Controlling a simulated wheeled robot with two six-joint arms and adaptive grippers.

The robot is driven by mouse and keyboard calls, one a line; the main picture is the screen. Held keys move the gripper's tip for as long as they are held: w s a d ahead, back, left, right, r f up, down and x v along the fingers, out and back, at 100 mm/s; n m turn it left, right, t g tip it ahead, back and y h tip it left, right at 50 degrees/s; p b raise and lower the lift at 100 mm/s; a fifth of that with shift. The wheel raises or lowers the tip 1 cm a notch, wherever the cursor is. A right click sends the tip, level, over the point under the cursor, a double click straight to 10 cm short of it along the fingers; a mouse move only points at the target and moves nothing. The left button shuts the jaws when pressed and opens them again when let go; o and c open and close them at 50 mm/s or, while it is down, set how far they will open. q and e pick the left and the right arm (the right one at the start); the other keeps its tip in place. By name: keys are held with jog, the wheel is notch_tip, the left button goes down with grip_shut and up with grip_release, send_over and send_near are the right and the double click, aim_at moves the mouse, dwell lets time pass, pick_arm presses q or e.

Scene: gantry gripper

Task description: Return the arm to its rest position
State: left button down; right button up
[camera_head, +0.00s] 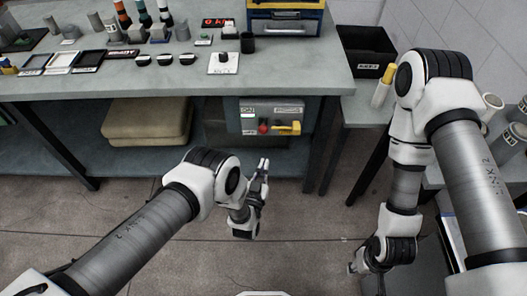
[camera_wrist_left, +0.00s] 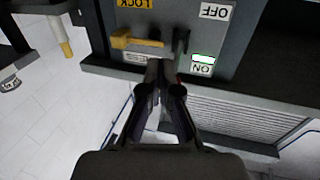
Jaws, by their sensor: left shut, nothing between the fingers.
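My left arm comes in from the lower left in the head view. Its gripper (camera_head: 263,167) is shut and empty, pointing up in front of the bench, just below the control box on the bench's front. In the left wrist view the closed fingertips (camera_wrist_left: 160,72) are over the lower part of the picture of the panel; whether they touch it cannot be told. My right arm hangs at the right, and its gripper (camera_head: 362,270) is low, small and partly hidden by its own wrist.
The grey control box (camera_head: 271,117) has a yellow handle (camera_head: 288,128) and a red knob (camera_head: 264,127). In the wrist view the handle (camera_wrist_left: 136,41) lies beside the LOCK label and ON/OFF labels. The workbench (camera_head: 180,78) edge overhangs. Open floor (camera_head: 300,235) lies between my arms.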

pick_arm(q)
jog(key=w+a+r+y, duration=0.1)
jog(key=w+a+r, duration=0.25)
jog(key=a, duration=0.25)
jog(key=w+a+r+y, duration=0.2)
jog(key=w+a+r, duration=0.15)
jog(key=a, duration=0.35)
jog(key=s+a+f+n+g+y+p, duration=0.1)
jog(key=s+a+f+n+g, duration=0.1)
jog(key=s+a+g, duration=0.65)
jog(key=s+g, duration=0.1)
jog(key=s, duration=0.8)
jog(key=s+a+f+n+g, duration=0.1)
jog(key=s+g, duration=0.3)
jog(key=s, duration=0.7)
jog(key=s+a+f+g, duration=0.1)
jog(key=s+a+g, duration=0.2)
jog(key=s, duration=0.8)
jog(key=shift+s+g, duration=0.25)
jog(key=shift+g, duration=0.3)
